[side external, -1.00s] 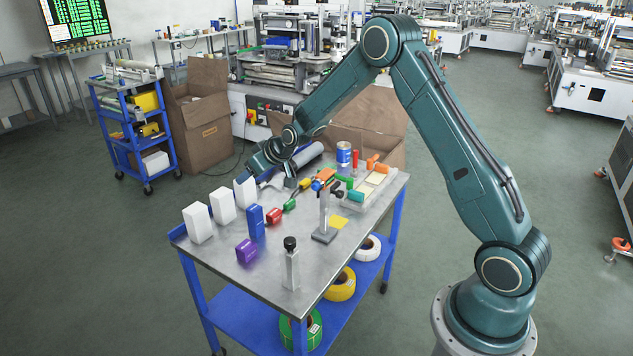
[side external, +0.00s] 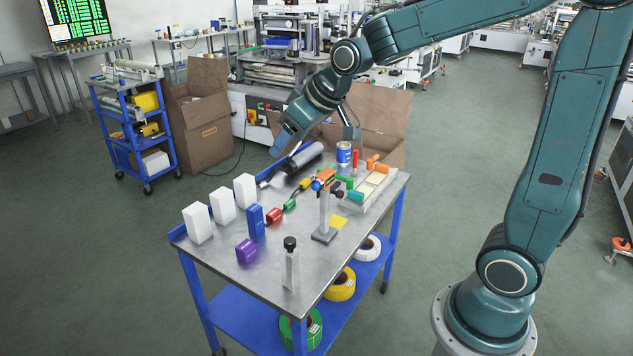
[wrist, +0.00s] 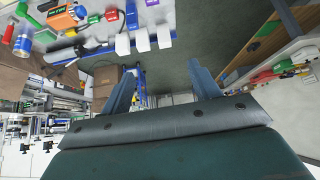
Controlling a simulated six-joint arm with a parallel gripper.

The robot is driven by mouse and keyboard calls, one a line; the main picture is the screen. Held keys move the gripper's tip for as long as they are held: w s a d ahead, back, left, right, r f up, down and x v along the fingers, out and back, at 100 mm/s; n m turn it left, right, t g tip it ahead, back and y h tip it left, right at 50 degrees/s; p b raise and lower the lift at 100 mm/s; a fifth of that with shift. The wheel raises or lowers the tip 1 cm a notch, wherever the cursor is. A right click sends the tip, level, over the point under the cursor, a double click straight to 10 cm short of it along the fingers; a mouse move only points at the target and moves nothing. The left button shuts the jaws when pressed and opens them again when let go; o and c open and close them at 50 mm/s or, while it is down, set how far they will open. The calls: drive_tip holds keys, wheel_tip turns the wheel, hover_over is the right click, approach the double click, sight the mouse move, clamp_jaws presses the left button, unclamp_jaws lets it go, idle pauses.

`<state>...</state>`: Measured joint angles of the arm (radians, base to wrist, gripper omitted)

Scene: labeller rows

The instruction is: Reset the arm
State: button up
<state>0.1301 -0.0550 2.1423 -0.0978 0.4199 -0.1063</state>
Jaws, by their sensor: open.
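My gripper (side external: 318,138) is raised above the far end of the metal-topped table (side external: 206,254). Its fingers are apart with nothing between them. In the wrist view the two blue fingers (wrist: 163,82) stand wide apart, with floor and distant equipment behind the gap. My arm reaches over from its base at the lower right, its upper part passing out of the top of the side view.
On the table are several white boxes (side external: 198,222), a blue block (side external: 255,221), a purple block (side external: 246,251), a blue can (side external: 344,153) and a metal stand (side external: 325,218). Brown cartons (side external: 204,130) and a blue cart (side external: 121,137) stand behind.

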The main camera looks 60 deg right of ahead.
drive_tip(key=s+a+g, duration=0.1)
drive_tip(key=s+a, duration=0.2)
drive_tip(key=s, duration=2)
drive_tip(key=shift+s+r+m+g, duration=0.25)
drive_tip(key=shift+r+m+g, duration=0.05)
drive_tip(key=shift+g, duration=0.1)
